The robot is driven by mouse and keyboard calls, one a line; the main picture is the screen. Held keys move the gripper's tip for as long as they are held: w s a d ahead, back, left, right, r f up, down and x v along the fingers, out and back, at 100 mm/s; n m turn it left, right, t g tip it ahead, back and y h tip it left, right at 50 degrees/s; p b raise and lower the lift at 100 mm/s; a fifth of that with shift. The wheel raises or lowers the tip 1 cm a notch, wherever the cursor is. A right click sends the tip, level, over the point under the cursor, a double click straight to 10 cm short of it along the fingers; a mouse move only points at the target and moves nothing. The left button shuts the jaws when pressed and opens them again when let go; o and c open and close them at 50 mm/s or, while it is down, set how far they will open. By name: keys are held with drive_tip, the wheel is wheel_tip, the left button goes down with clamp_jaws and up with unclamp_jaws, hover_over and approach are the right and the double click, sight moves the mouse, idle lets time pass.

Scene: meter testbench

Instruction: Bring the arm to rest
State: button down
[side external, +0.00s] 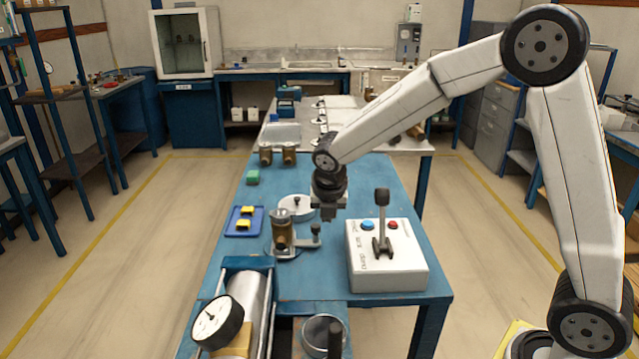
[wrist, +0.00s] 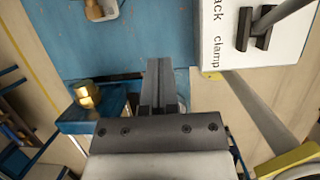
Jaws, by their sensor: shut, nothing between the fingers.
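My gripper (side external: 328,208) hangs over the middle of the blue table (side external: 378,181), between the brass meter fitting and the white control box. Its fingers also show in the wrist view (wrist: 160,88), closed together with nothing held. The white control box (side external: 387,270) has a black upright lever, a blue button and a red button. It also shows at the top right of the wrist view (wrist: 285,50). The brass fitting (side external: 283,238) stands left of my gripper with a small clamp (side external: 315,240) beside it. Whether the gripper touches anything below cannot be told.
A round pressure gauge (side external: 217,322) and metal cylinder (side external: 250,296) stand at the front. Brass fittings (side external: 278,153) stand farther back. The table's right back part is clear.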

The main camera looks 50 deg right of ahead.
drive_tip(key=s+a+f+m+y, duration=0.1)
drive_tip(key=s+f+m, duration=0.1)
drive_tip(key=s+m, duration=0.7)
drive_tip(key=s+a+f+m+y, duration=0.1)
drive_tip(key=s+f+m, duration=0.1)
drive_tip(key=s+m, duration=0.7)
drive_tip(key=m, duration=0.8)
drive_tip(key=shift+f+m+y, duration=0.3)
drive_tip(key=shift+f+m, duration=0.1)
